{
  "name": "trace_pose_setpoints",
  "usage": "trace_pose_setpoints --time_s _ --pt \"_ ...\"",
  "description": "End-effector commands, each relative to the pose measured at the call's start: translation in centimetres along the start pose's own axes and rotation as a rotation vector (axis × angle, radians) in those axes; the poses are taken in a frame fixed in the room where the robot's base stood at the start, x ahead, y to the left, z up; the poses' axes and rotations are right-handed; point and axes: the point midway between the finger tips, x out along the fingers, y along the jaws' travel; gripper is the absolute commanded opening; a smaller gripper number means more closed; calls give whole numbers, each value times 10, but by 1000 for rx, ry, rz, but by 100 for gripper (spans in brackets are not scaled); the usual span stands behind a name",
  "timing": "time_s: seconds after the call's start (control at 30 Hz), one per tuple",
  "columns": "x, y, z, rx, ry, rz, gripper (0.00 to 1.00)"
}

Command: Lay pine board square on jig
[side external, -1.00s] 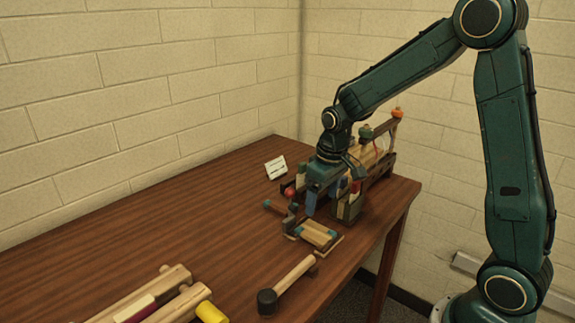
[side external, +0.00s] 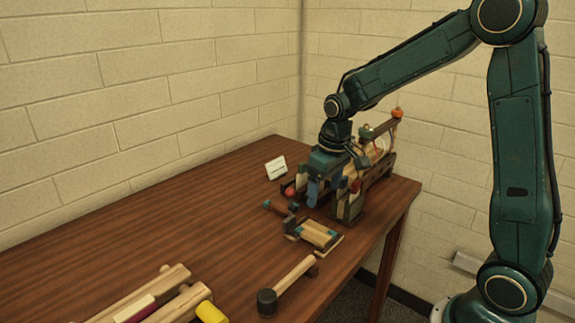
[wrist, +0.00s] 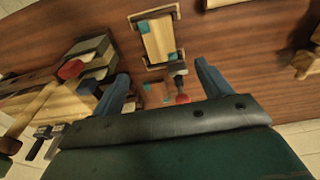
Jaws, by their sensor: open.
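A pale wooden board, which looks like the pine board (side external: 318,233), lies on a low jig with teal parts near the table's right edge. In the wrist view the board (wrist: 158,40) lies within the jig's frame (wrist: 172,62), slightly turned, with teal patches at its corners. Whether it is fully seated I cannot tell. My gripper (side external: 313,192) is open above the table, behind the jig in the side view. In the wrist view its blue fingers (wrist: 162,82) are apart, with nothing held between them; the jig lies beyond the fingertips.
A wooden rack with an orange knob (side external: 397,112) stands close behind my gripper. A mallet (side external: 290,284) lies in front of the jig. A white card (side external: 276,167) stands at the back. Wooden pieces (side external: 160,295) lie at front left. The table's left-middle is clear.

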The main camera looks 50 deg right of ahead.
Motion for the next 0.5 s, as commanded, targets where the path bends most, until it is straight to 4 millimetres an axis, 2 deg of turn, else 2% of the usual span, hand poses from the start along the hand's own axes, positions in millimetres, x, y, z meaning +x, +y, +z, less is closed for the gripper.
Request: trace_pose_setpoints --time_s 0.27,0.5 --pt "-33 -12 17 -2 48 8 77" --pt "-76 -30 51 -3 119 16 77"
